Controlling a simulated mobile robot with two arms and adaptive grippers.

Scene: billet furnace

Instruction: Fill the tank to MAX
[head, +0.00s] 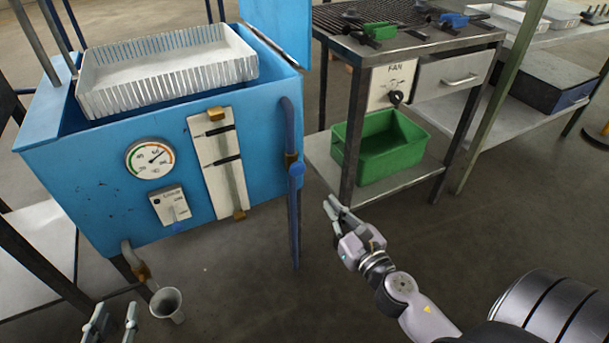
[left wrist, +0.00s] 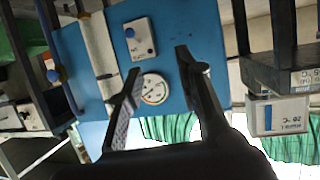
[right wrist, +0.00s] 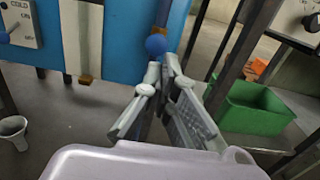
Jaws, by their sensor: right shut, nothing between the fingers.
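The blue tank (head: 90,190) stands at left in the head view. Its front has a sight-glass panel (head: 212,180) with two dark marks; I cannot read the liquid level. A blue pipe (head: 287,120) runs down its right side with a blue valve handle (head: 297,169). My right gripper (head: 333,205) is shut and empty, to the right of and below that handle; in the right wrist view its fingertips (right wrist: 172,68) appear just below the blue knob (right wrist: 157,46). Whether they touch is unclear. My left gripper (head: 113,318) is open and empty, low in front of the tank; its fingers (left wrist: 160,62) are spread.
The tank carries a round gauge (head: 150,159), a switch plate (head: 169,206) and a white slatted basket (head: 90,95). A drain pipe (head: 128,255) hangs above a cup (head: 167,304). A metal table (head: 400,48) with a green bin (head: 375,165) stands to the right.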

